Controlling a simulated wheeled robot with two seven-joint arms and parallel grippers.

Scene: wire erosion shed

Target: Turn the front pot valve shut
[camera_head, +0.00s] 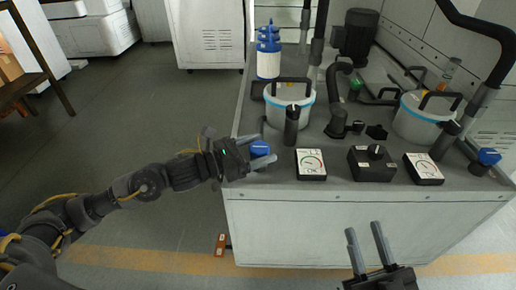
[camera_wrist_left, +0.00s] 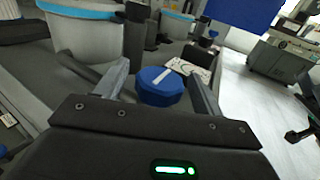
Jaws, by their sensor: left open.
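A blue round valve knob (camera_head: 260,148) sits at the near left edge of the grey bench top, in front of a white pot (camera_head: 289,110) with a blue band. My left gripper (camera_head: 257,152) is at this knob, fingers apart. In the left wrist view the blue knob (camera_wrist_left: 160,88) shows between the two open fingers (camera_wrist_left: 157,78), with a white line slanting across its top. I cannot tell whether the fingers touch it. A second blue knob (camera_head: 489,156) is at the right, near another white pot (camera_head: 418,118). My right gripper (camera_head: 364,229) is open and empty before the bench front.
Two dial gauges (camera_head: 311,164) (camera_head: 424,168) and a black box with a rotary switch (camera_head: 374,163) lie along the bench's near edge. Dark upright pipes stand by the pots. Blue-topped bottles (camera_head: 268,60) stand behind. The floor at left is clear.

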